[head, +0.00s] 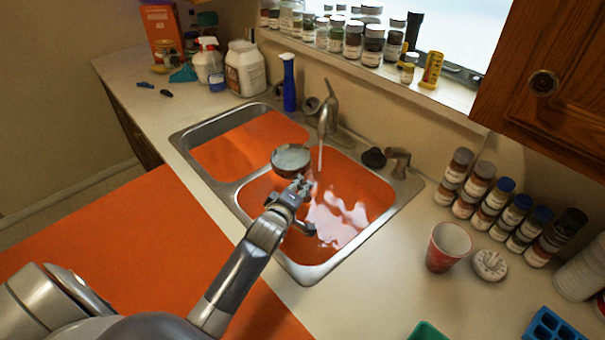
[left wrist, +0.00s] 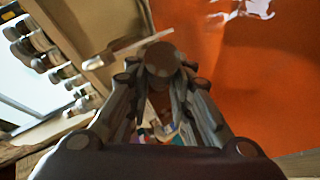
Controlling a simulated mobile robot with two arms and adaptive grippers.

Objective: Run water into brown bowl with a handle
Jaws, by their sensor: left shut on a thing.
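The brown bowl (head: 291,161) is in the head view, over the divider and left part of the right basin. It looks about level, with a pale grey-blue inside; I cannot tell whether that is water. My left gripper (head: 301,187) is shut at the bowl's near right side; its fingers hide the handle. In the left wrist view the fingers (left wrist: 162,75) close around a brownish piece, and the bowl's shape is unclear. The faucet (head: 328,110) runs a thin stream of water (head: 320,157), which falls just right of the bowl. My right gripper is not in view.
The double sink (head: 228,190) has orange-looking basins, with pale reflections in the right one. A dark stopper (head: 373,158) and a small tap (head: 398,162) are right of the faucet. A red cup (head: 447,248) stands on the right counter.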

